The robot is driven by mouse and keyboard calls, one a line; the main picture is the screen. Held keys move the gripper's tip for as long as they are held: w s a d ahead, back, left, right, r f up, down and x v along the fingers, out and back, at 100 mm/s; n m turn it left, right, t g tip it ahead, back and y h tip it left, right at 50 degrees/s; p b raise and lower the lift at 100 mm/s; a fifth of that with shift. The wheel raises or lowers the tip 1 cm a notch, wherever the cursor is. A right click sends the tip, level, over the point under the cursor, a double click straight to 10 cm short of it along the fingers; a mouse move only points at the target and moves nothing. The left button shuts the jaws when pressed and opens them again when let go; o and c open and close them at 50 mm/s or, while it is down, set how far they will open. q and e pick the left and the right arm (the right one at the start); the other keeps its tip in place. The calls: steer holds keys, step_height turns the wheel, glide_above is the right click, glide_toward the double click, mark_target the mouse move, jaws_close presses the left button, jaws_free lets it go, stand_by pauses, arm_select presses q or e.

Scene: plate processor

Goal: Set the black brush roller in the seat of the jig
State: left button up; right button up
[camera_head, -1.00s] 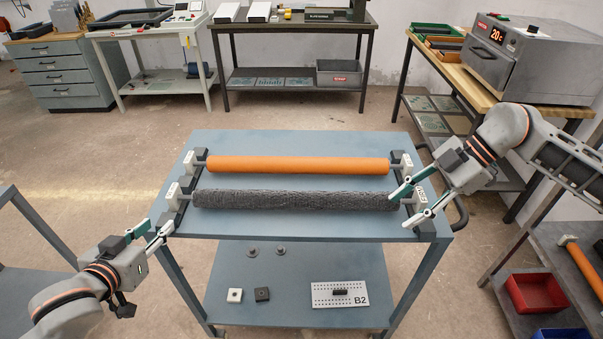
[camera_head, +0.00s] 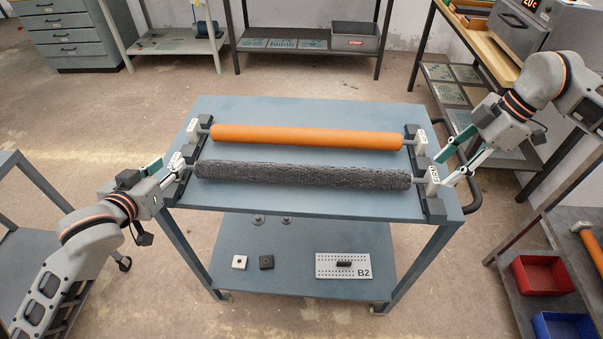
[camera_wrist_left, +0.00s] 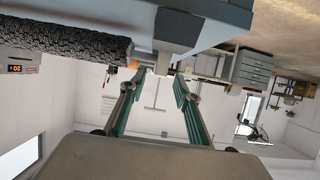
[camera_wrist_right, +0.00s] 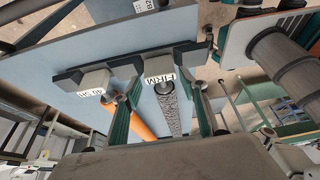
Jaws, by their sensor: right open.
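The black brush roller (camera_head: 300,175) lies crosswise near the front of the cart top, its ends at pale end blocks on dark rails. The left rail (camera_head: 200,140) and right rail (camera_head: 434,208) carry these blocks. My left gripper (camera_head: 172,168) is at the roller's left end block; in the left wrist view its fingers (camera_wrist_left: 160,78) stand either side of a pale block (camera_wrist_left: 163,60), and contact is unclear. My right gripper (camera_head: 455,170) is open beside the right end block. In the right wrist view a labelled block (camera_wrist_right: 160,68) lies beyond its fingers (camera_wrist_right: 160,100), with the roller (camera_wrist_right: 170,108) behind.
An orange roller (camera_head: 305,136) lies parallel behind the black one. The cart's lower shelf (camera_head: 300,240) holds small blocks and a B2 plate (camera_head: 343,266). Red (camera_head: 540,274) and blue (camera_head: 560,326) bins stand at the lower right. The front strip of the cart top is clear.

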mark_target(173, 161)
arm_select(q)
steer(key=shift+x, duration=2.05)
arm_select(e)
steer(key=shift+x, duration=2.05)
arm_select(q)
steer(key=c, duration=0.5)
arm_select(e)
steer(key=c, duration=0.5)
arm_select(q)
jaws_close()
arm_select(e)
jaws_close()
